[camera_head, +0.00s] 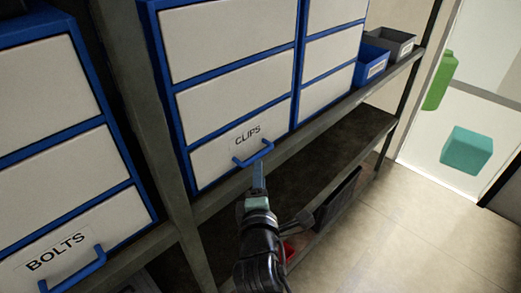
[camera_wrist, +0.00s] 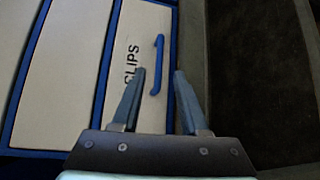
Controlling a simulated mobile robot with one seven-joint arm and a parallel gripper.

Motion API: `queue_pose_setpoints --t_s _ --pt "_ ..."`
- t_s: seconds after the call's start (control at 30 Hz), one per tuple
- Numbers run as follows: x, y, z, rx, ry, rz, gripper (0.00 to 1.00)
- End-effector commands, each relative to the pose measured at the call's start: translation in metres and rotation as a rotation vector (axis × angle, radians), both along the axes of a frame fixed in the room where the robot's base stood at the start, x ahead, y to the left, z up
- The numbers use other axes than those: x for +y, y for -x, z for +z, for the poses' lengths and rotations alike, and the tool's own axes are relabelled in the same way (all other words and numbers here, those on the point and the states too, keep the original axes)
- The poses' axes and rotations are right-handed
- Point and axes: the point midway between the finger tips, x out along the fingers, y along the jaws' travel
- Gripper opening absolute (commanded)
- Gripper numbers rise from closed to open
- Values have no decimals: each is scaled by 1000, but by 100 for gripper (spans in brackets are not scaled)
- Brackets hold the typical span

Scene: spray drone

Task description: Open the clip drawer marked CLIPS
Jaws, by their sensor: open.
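The drawer marked CLIPS (camera_head: 222,156) is the bottom white front of the middle blue-framed cabinet in the head view, and it is shut. Its blue bar handle (camera_head: 253,153) sits below the label. My gripper (camera_head: 258,175) is just below and in front of this handle. In the wrist view the CLIPS drawer (camera_wrist: 127,85) and its handle (camera_wrist: 157,65) appear turned sideways. My gripper's two fingers (camera_wrist: 157,88) are open, with the handle beyond and between their tips. I cannot tell whether a finger touches the handle.
A drawer marked BOLTS (camera_head: 75,230) with a blue handle is at the lower left. A grey shelf post (camera_head: 150,110) stands between the cabinets. A blue bin (camera_head: 371,66) and a grey bin (camera_head: 392,42) sit on the shelf at right. The floor (camera_head: 400,220) at right is clear.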

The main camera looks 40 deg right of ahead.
Motion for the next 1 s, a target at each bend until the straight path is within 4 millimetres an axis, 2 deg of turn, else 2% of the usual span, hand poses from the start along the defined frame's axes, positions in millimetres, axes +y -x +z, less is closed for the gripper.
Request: queue_pose_setpoints --t_s 0.2,0.5,0.7,1.0 --pt "-24 -27 -2 -2 -1 -1 44" --pt "-48 -56 -8 -2 -1 0 44" --pt "-55 -64 -10 -3 0 0 44" --pt "-56 -64 -11 -2 -1 1 44"
